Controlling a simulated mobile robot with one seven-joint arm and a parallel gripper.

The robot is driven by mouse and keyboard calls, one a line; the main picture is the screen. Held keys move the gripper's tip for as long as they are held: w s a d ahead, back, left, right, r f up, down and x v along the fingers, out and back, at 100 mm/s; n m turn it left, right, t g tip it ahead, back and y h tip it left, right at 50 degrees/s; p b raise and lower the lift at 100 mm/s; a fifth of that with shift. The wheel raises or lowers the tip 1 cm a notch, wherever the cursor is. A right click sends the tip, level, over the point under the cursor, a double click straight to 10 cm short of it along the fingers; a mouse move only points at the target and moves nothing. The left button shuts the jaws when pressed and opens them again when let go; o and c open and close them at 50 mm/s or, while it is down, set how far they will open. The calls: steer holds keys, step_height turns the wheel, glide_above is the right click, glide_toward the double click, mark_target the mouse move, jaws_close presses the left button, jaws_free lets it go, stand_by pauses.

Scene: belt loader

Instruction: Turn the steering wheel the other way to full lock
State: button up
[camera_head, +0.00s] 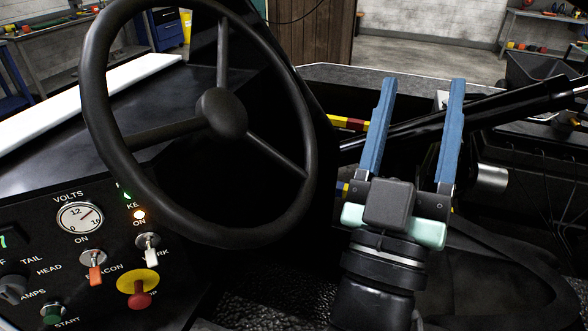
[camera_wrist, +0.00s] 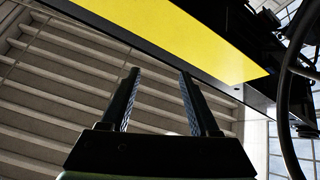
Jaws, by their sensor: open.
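The black steering wheel (camera_head: 221,113) fills the left and middle of the head view. It has three spokes: one up, one to the lower left and one to the lower right. My gripper (camera_head: 422,85) is to the right of the wheel and apart from it, with its two blue fingers pointing up. The fingers are spread and nothing is between them. In the wrist view my gripper (camera_wrist: 157,72) also shows open and empty. A dark curved bar at the right edge of that view may be part of the wheel rim, but I cannot tell.
A black bar (camera_head: 490,108) runs behind my gripper. A yellow panel (camera_wrist: 185,30) crosses the wrist view.

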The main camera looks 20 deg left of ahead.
steer(key=s+a+f+n+g+y+p, duration=0.2)
steer(key=s+a+f+n+y, duration=0.15)
steer(key=f, duration=0.35)
steer(key=s+a+f+n+g+y+p, duration=0.25)
steer(key=f+n+y, duration=0.2)
steer(key=f, duration=0.35)
steer(key=s+a+f+n+g+y+p, duration=0.2)
steer(key=a+f+n+g+y+p, duration=0.1)
steer(key=f+n, duration=0.3)
steer(key=w+a+r+p, duration=0.1)
steer(key=w+a, duration=0.1)
steer(key=w, duration=0.3)
steer(key=w+a+r+m+p, duration=0.1)
steer(key=w+a+p, duration=0.1)
steer(key=w, duration=0.4)
steer(key=shift+a, duration=0.85)
steer(key=shift+f+t, duration=0.1)
steer(key=shift+t, duration=0.15)
jaws_close()
